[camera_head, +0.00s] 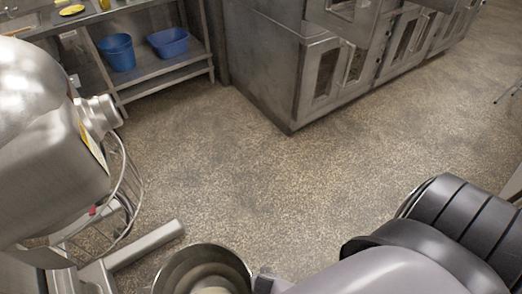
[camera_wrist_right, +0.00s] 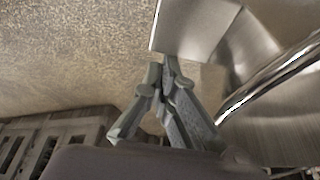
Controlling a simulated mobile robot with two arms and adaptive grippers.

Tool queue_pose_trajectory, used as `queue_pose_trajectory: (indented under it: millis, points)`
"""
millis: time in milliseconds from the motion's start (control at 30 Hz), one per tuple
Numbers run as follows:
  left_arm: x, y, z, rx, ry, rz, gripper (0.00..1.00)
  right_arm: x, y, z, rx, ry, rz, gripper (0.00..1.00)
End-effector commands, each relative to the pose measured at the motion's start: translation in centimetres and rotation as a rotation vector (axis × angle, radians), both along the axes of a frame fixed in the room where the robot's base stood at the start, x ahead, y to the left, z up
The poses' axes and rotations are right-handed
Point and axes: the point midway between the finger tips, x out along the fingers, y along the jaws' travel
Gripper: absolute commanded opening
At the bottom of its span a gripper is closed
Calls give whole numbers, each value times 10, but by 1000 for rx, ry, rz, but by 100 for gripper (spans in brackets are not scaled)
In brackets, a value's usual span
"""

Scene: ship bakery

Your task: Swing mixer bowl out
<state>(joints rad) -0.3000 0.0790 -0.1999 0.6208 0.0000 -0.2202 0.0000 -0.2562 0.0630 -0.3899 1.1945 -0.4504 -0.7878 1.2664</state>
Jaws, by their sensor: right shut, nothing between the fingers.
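The mixer (camera_head: 50,150) stands at the left of the head view, with its steel head, attachment hub and wire guard (camera_head: 128,205). The round steel mixer bowl (camera_head: 172,272) is at the bottom centre, apart from the wire guard and cut off by the picture's edge. Something pale lies inside it. My right gripper (camera_wrist_right: 163,78) is shut and empty in the wrist view, close beside curved shiny steel (camera_wrist_right: 265,40), which seems to be the bowl. A flat steel piece (camera_wrist_right: 192,25) is just beyond its fingertips; contact is unclear. My left gripper is not in view.
A steel bar (camera_head: 145,245) sticks out low from the mixer. A steel table (camera_head: 160,85) with blue tubs (camera_head: 118,52) on its lower shelf stands at the back left. Steel cabinets (camera_head: 265,75) stand at the back. The speckled floor between is clear.

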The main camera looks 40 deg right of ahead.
Motion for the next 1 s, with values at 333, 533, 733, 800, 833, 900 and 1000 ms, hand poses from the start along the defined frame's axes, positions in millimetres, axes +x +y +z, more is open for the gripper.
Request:
queue_pose_trajectory:
  millis: [333,533,733,800,833,900,1000]
  points:
    - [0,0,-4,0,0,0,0,-37,20,-1,1,2,-100,0]
    - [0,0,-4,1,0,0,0,-45,24,0,-1,1,-122,0]
    - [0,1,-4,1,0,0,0,-46,24,1,-2,1,-127,0]
    - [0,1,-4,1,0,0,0,-46,24,1,-2,1,-127,0]
    - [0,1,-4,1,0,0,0,-46,24,1,-2,1,-127,0]
    - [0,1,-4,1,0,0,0,-46,24,1,-3,1,-126,0]
    - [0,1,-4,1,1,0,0,-46,24,1,-3,1,-126,0]
